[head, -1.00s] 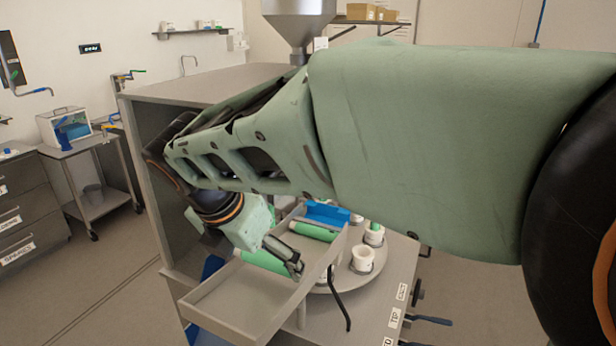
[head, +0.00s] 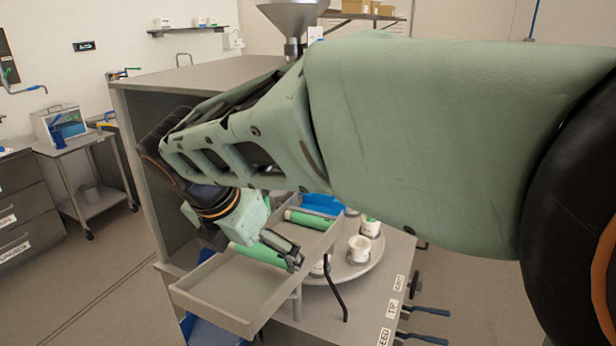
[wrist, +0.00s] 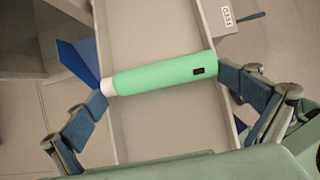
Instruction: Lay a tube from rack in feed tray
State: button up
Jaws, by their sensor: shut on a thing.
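A green tube (wrist: 160,75) with a pale end and a small dark mark lies lengthwise between the fingers of my gripper (wrist: 165,77) in the wrist view. One finger meets the pale end, the other the green end. In the head view the tube (head: 256,255) is partly hidden by my gripper (head: 265,252). It is over the grey feed tray (head: 212,294), crosswise to the tray's long walls in the wrist view. I cannot tell whether it touches the tray floor. Another green tube (head: 306,219) lies behind, beyond a tray wall.
White cups (head: 359,250) stand on a round plate (head: 345,272) right of the tray. A blue piece (head: 322,204) is behind the second tube. A dark bent rod (head: 334,292) and blue-handled levers (head: 428,312) are at the right. A grey cabinet (head: 200,90) stands behind my arm.

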jog(key=shift+s+f, duration=0.3)
jog(key=shift+f, duration=0.35)
jog(key=shift+s+f, duration=0.3)
jog(key=shift+f, duration=0.35)
jog(key=o, duration=0.5)
jog(key=r+p, duration=0.3)
jog(key=shift+w+a+r, duration=0.15)
jog(key=shift+w+a, duration=0.2)
jog(key=shift+w, duration=0.05)
jog(key=shift+s+r+p, duration=0.1)
jog(key=shift+r+p, duration=0.55)
jog(key=shift+d+r, duration=0.1)
jog(key=shift+r, duration=0.35)
jog(key=shift+w+r+p, duration=0.2)
jog(key=shift+r+p, duration=0.25)
jog(key=shift+r, duration=1.6)
